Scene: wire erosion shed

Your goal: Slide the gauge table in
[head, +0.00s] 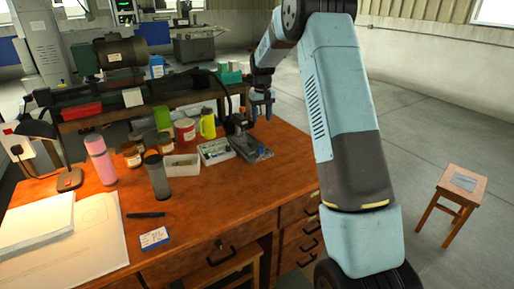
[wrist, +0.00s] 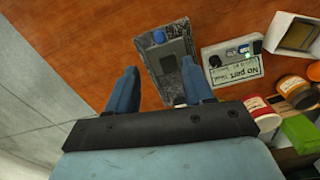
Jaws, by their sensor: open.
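A grey gauge with a flat plate, which I take to be the gauge table (wrist: 176,48), lies on the wooden desk. It carries a blue ball knob (wrist: 158,36) near its far end in the wrist view. In the head view this dark gauge (head: 252,149) sits near the desk's back right edge. My gripper (wrist: 159,66) is open, its two blue fingers apart on either side of the gauge's near part. In the head view my gripper (head: 262,104) hangs above and behind the gauge. Nothing is between the fingertips. Whether the fingers touch the gauge is unclear.
A pale box with a "No part" label (wrist: 236,70) stands close beside the gauge. The desk's front right is clear. A stool (head: 462,184) stands on the floor.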

